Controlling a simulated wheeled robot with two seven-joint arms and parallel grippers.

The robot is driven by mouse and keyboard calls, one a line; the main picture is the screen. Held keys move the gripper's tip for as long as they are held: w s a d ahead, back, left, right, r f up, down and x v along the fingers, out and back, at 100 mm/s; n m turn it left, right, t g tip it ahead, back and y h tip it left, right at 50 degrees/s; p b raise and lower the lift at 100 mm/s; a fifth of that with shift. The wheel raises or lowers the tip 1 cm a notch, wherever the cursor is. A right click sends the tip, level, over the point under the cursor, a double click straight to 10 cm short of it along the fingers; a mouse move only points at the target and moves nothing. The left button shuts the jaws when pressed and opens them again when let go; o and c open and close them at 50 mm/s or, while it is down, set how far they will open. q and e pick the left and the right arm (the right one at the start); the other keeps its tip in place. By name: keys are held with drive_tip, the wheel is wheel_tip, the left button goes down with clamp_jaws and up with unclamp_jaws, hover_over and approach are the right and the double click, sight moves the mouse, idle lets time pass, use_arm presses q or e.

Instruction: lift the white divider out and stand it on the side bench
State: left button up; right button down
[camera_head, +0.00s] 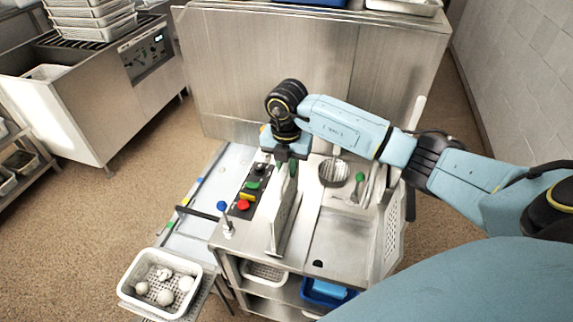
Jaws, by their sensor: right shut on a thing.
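My right gripper (290,157) points down over the steel work unit and is shut on the top of a pale, thin upright panel, which looks like the white divider (282,216). The divider stands on edge between the button panel and the steel basin; whether its lower edge touches the surface cannot be told. A pale bench surface (182,243) lies low to the left of the unit; I cannot tell if this is the side bench. My left gripper is not in view.
A white perforated basket (134,291) with several pale round items sits at lower left.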

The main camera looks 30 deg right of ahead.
drive_tip(key=shift+w+f+b, duration=0.1)
drive_tip(key=shift+f+b, duration=0.3)
drive_tip(key=shift+f, duration=0.2)
idle(0.6)
drive_tip(key=c, duration=1.2)
unclamp_jaws()
wheel_tip(320, 180, up, 13)
drive_tip(key=b, duration=0.1)
drive_tip(key=shift+r, duration=0.2)
